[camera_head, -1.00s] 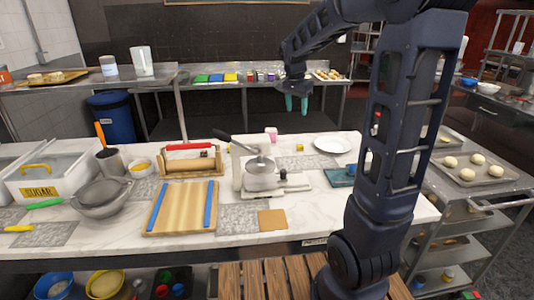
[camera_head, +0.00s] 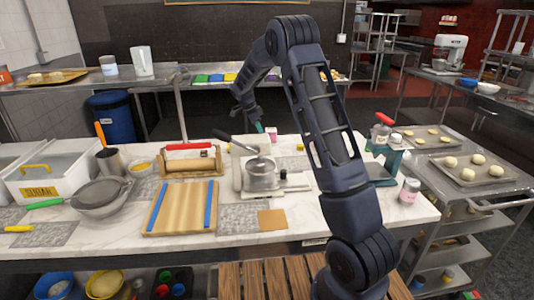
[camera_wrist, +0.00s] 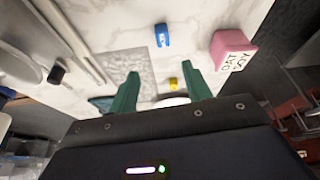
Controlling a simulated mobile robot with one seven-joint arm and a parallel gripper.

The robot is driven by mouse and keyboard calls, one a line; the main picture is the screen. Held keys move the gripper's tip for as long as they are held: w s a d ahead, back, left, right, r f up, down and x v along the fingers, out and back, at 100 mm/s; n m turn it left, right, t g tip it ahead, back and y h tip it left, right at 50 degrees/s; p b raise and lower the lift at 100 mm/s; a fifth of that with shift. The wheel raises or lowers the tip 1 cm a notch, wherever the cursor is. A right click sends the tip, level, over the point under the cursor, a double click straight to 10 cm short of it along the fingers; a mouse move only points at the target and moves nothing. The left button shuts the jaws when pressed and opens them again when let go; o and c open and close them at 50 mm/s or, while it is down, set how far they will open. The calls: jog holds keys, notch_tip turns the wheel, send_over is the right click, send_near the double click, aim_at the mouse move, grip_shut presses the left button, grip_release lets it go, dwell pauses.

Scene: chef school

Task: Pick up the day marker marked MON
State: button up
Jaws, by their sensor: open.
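My gripper (camera_wrist: 160,74) is open and empty, with two green fingers pointing down over the marble worktop. In the head view my gripper (camera_head: 260,128) is small at the back of the worktop, near a pink cup-like block (camera_head: 271,134). In the wrist view a small blue block (camera_wrist: 162,35) with white lettering lies beyond the fingertips; its lettering is too small to read surely. A small yellow block (camera_wrist: 173,83) lies between the fingers. The pink block (camera_wrist: 233,50) with dark lettering on a white face stands to the right. I cannot tell which block is marked MON.
A metal press-like device (camera_head: 262,174) stands mid-worktop. A wooden board (camera_head: 182,207) with blue strips and a rolling pin stand (camera_head: 190,160) are to its left. A green bottle-like item (camera_head: 393,155) and a jar (camera_head: 409,191) are at right. Bare marble (camera_head: 300,212) lies in front.

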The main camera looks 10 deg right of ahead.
jog(key=shift+m, duration=0.3)
jog(key=f, duration=0.2)
jog(key=w+f, duration=0.1)
jog(key=f, duration=0.2)
jog(key=d+f, duration=0.1)
jog(key=f, duration=0.1)
jog(key=shift+w+f, duration=0.15)
jog(key=shift+d+x, duration=0.15)
jog(key=shift+x, duration=1.15)
jog(key=shift+d+x, duration=0.15)
jog(key=shift+x, duration=1.15)
jog(key=c, duration=1.1)
